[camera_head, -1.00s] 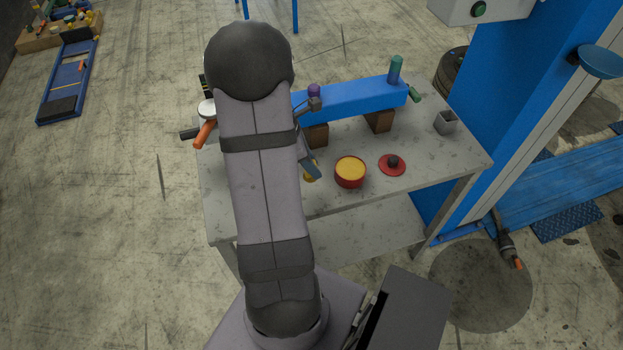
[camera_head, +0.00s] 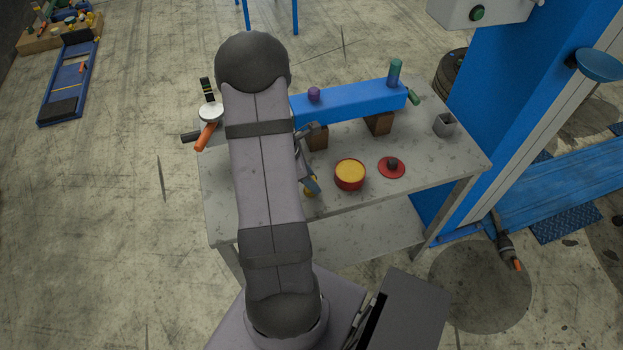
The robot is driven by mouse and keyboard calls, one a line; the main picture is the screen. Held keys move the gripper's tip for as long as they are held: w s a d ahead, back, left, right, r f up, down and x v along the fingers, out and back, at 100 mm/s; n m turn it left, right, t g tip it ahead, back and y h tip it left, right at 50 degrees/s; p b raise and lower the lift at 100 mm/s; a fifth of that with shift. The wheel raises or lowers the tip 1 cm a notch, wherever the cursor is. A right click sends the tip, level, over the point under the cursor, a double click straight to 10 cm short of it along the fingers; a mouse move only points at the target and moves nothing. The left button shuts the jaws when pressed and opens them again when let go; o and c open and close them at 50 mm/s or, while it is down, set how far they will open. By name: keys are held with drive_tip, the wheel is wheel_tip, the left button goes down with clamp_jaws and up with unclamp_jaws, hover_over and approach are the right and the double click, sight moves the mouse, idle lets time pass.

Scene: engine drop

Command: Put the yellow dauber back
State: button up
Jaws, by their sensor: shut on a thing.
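My gripper (camera_head: 309,184) shows only in part at the right side of my arm, over the front part of the grey bench. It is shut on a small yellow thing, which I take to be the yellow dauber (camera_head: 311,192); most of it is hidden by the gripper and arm. A round red tin (camera_head: 349,184) with a yellow top surface stands on the bench just right of the gripper, apart from it. A red disc with a dark knob (camera_head: 392,167) lies right of the tin.
A blue beam (camera_head: 350,101) rests on brown blocks (camera_head: 379,123) behind, with a purple knob (camera_head: 314,94) and a green cylinder (camera_head: 395,72) on top. A small grey open box (camera_head: 445,124) stands at right. The front right of the bench top (camera_head: 440,160) is clear.

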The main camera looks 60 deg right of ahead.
drive_tip(key=shift+f, duration=0.1)
drive_tip(key=shift+f, duration=0.15)
drive_tip(key=o, duration=0.9)
drive_tip(key=shift+b, duration=0.35)
drive_tip(key=shift+b+v, duration=0.75)
drive_tip(key=shift+v, duration=3)
drive_tip(key=w+a+r+m+t, duration=0.15)
drive_tip(key=w+a, duration=0.25)
drive_tip(key=a, duration=0.4)
drive_tip(key=w+a+r+m+t, duration=0.15)
drive_tip(key=w+a, duration=0.25)
drive_tip(key=a, duration=0.5)
drive_tip(key=s+a+m+y, duration=0.1)
drive_tip(key=a, duration=0.4)
drive_tip(key=a+m+y, duration=0.1)
drive_tip(key=a+m, duration=0.1)
drive_tip(key=a, duration=0.4)
drive_tip(key=s+a+m, duration=0.1)
drive_tip(key=a+m, duration=0.1)
drive_tip(key=a, duration=0.4)
drive_tip(key=shift+s+a+y, duration=0.15)
drive_tip(key=shift+s+y, duration=0.2)
drive_tip(key=shift+y, duration=0.05)
